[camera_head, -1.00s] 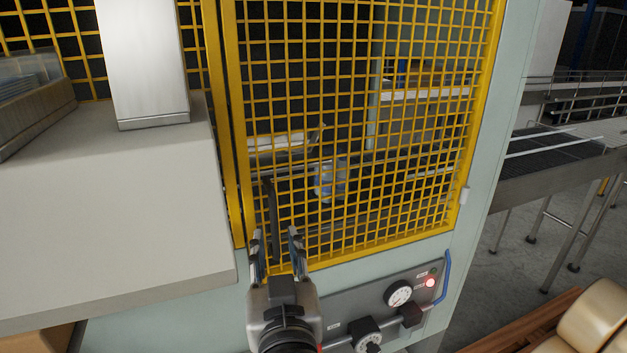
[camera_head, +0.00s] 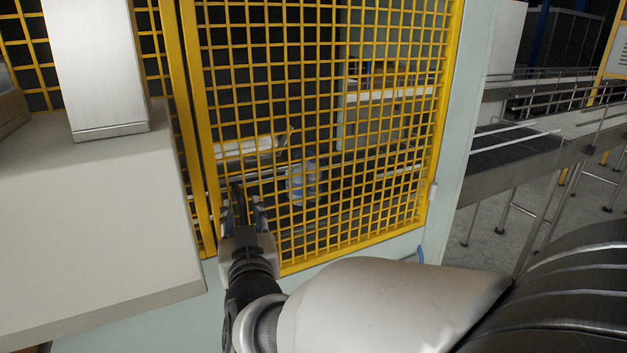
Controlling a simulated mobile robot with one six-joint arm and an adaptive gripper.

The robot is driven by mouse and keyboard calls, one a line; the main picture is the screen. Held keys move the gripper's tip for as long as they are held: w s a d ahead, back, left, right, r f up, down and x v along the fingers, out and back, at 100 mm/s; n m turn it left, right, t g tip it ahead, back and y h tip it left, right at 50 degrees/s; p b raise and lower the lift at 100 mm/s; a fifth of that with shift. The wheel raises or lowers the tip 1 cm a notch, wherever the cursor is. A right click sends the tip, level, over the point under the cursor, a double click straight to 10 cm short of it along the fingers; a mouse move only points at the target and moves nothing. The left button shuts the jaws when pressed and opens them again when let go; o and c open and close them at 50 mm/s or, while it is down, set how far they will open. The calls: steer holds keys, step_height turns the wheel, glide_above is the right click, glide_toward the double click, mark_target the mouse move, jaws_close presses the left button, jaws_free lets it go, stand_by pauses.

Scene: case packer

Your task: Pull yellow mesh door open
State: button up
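The yellow mesh door (camera_head: 385,241) fills the middle of the view and looks closed in its frame. A dark upright handle (camera_head: 238,191) is on its lower left part, beside the door's left edge. My gripper (camera_head: 242,208) is at the lower end of the handle, its two fingers apart. The handle's visible part appears between the fingers; its lower part is hidden by my gripper. I cannot tell whether the fingers touch it.
A pale machine housing (camera_head: 90,210) with a metal column (camera_head: 97,70) stands close on the left. A bottle (camera_head: 301,183) is behind the mesh. A conveyor (camera_head: 510,150) runs off to the right.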

jaws_close()
stand_by(0.6)
